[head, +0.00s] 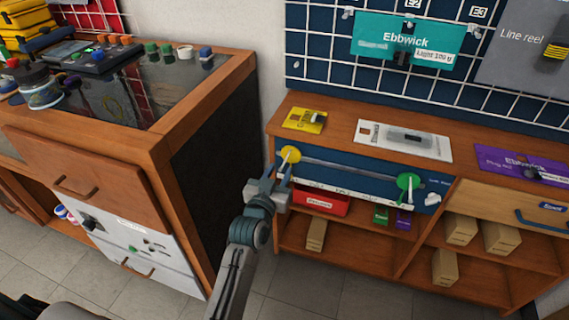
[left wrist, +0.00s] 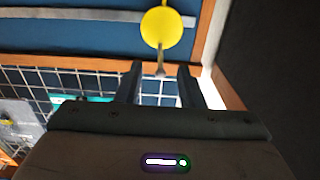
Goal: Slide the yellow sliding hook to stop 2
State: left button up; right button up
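The yellow sliding hook (head: 290,154) has a round yellow disc and sits at the left end of a grey rail (head: 345,169) on a blue panel (head: 340,177). In the left wrist view the yellow disc (left wrist: 161,27) lies beyond my fingertips, and its thin stem reaches down between them. My left gripper (head: 277,174) is open, just below and left of the disc; it also shows in the left wrist view (left wrist: 160,68). I cannot tell whether a finger touches the stem. The stop markings are too small to read. My right gripper is out of view.
A green disc (head: 407,182) sits at the rail's right end. A red box (head: 320,203) and several tan blocks stand on the shelves below. A yellow package (head: 305,120) lies on the counter above. A wooden cabinet (head: 190,150) stands left of my arm.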

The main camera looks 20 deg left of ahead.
pick_arm(q)
jog(key=shift+w, duration=2.25)
jog(key=shift+c, duration=0.2)
grip_shut()
